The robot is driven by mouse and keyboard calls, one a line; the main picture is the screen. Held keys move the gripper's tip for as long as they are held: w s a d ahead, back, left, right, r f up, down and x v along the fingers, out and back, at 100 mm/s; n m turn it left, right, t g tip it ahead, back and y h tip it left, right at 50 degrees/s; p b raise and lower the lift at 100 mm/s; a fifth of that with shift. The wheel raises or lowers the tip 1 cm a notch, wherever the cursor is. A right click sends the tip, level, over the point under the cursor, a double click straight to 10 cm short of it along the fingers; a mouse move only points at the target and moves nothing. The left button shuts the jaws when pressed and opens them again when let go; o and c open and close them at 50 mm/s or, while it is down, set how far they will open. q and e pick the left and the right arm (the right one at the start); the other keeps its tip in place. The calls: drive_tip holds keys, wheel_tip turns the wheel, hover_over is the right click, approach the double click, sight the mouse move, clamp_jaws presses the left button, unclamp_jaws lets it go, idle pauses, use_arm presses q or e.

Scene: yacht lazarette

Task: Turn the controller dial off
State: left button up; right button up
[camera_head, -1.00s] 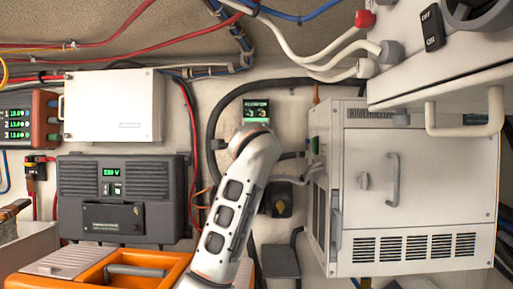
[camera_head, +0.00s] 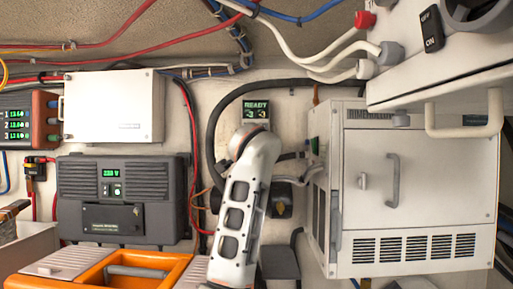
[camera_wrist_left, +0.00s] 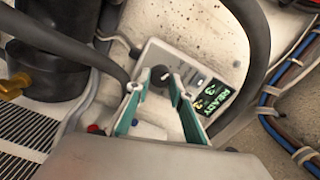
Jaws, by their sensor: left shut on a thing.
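The controller panel (camera_head: 256,105) is a small grey unit on the back wall with a green-lit display reading READY. In the head view my arm (camera_head: 243,205) covers its lower part, and the dial and my left gripper are hidden behind it. In the left wrist view the panel (camera_wrist_left: 206,62) shows the lit display (camera_wrist_left: 211,98) to the right of the dark dial (camera_wrist_left: 160,76). My left gripper (camera_wrist_left: 160,80) has its teal fingers one on each side of the dial and is shut on it. My right gripper is in neither view.
A white cabinet (camera_head: 418,180) with a grey handle stands right of the controller. A dark grey inverter (camera_head: 118,205) and an orange case (camera_head: 160,262) are at left. A thick black hose (camera_head: 213,125) curves round the controller's left side.

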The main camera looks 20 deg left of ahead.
use_arm(q)
drive_tip(key=shift+r, duration=0.25)
drive_tip(key=o, duration=1.1)
drive_tip(key=shift+w+f, duration=0.1)
drive_tip(key=shift+f, duration=0.05)
